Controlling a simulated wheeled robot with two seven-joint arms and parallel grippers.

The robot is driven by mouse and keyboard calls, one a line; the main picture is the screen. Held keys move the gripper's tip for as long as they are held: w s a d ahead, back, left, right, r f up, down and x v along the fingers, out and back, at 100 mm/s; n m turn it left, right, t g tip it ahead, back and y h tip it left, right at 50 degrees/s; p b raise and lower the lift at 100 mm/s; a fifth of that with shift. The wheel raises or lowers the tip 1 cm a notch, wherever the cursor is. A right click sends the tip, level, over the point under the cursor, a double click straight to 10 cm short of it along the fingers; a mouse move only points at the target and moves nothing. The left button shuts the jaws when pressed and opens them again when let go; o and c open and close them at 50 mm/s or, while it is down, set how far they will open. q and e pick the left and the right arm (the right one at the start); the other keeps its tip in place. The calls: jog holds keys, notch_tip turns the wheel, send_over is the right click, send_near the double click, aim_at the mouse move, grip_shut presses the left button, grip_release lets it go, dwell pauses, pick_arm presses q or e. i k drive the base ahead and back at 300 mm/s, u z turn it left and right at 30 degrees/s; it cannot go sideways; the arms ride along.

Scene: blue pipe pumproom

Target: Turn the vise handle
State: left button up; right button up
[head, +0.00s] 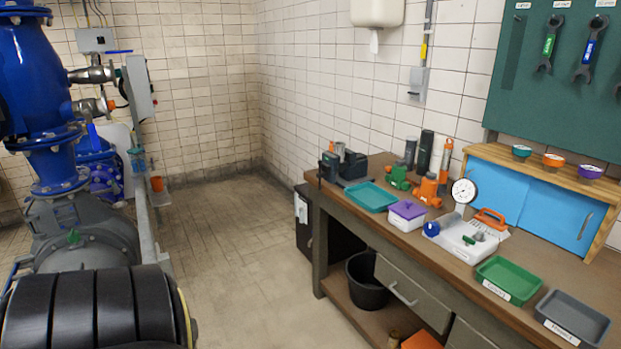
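A dark, blocky fixture that looks like the vise (353,167) stands at the far left end of the workbench (390,235), by the bench corner. It is small in the head view, and I cannot make out its handle clearly. Neither of my grippers is in view, so nothing shows near the vise.
A teal tray (370,197), a white box with a purple lid (407,215), green and orange tools, and a dial gauge (463,191) crowd the bench. Blue pipework (40,90) stands at left. The tiled floor (225,235) between is clear. A black bucket (367,283) sits under the bench.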

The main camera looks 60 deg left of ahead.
aim_at(321, 175)
jog(key=z, duration=0.7)
jog(key=i, duration=0.3)
jog(key=u, duration=2.65)
